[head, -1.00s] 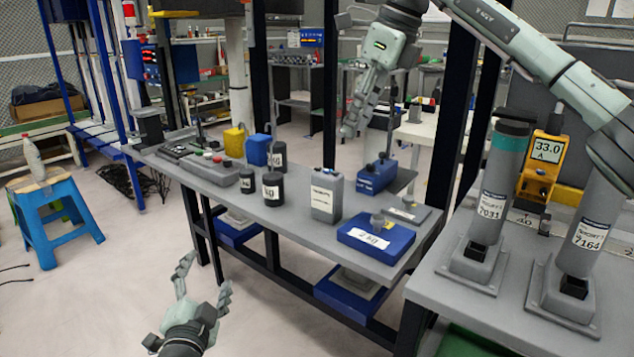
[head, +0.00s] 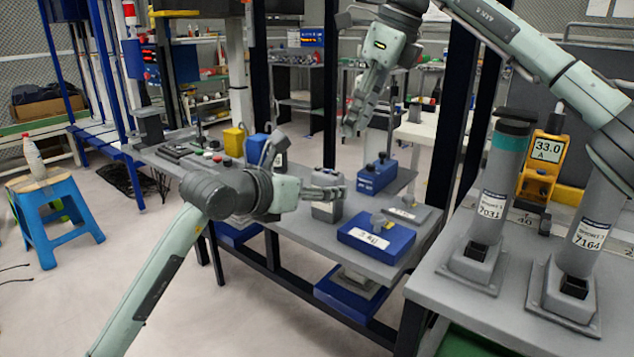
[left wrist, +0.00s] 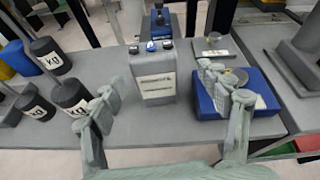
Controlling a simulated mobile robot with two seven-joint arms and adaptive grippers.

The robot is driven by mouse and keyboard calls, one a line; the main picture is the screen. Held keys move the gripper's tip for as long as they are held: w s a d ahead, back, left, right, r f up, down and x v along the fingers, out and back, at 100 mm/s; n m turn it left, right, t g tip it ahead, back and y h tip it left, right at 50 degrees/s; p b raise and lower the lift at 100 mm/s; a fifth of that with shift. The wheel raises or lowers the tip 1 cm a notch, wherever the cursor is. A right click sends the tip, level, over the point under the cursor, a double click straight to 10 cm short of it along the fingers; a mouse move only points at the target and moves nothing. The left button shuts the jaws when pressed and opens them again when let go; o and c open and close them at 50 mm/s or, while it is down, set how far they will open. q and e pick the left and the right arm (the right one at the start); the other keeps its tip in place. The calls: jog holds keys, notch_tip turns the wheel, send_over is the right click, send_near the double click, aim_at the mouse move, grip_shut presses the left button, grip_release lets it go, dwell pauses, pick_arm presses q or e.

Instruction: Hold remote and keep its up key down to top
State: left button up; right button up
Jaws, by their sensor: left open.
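The likely remote is an upright grey box with a white label on the table (head: 325,214). In the left wrist view the box (left wrist: 154,70) shows whole, with small dark and blue keys on its top edge. My left gripper (head: 304,172) is open and empty, with its fingers reaching toward the box; in the head view it partly covers the box's upper part. In the left wrist view the two fingers of my left gripper (left wrist: 158,84) are spread to either side of the box, apparently without touching it. My right gripper (head: 350,118) hangs fingers down, high behind the table; its opening is unclear.
Black kg weights (left wrist: 48,56) stand left of the box. A blue block with a knob (left wrist: 254,92) sits close on its right. A blue device (head: 377,176) stands behind. A second table (head: 440,285) at right carries grey cylinders and a yellow meter (head: 541,168).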

aim_at(336, 182)
pick_arm(q)
jog(key=shift+w+d+r+m+y, duration=0.1)
jog(key=shift+w+r+m+y, duration=0.1)
jog(key=shift+w, duration=0.2)
jog(key=shift+w+d+r+m+y, duration=0.1)
jog(key=shift+w+y, duration=0.1)
jog(key=shift+w, duration=0.15)
jog(key=x, duration=0.7)
jog(key=shift+w+d+f, duration=0.1)
jog(key=shift+w+f, duration=0.05)
jog(key=shift+w, duration=0.05)
jog(key=c, duration=1.4)
pick_arm(e)
jog(key=shift+c, duration=0.2)
pick_arm(q)
jog(key=shift+c, duration=0.2)
pick_arm(e)
grip_shut()
pick_arm(q)
jog(key=shift+c, duration=0.3)
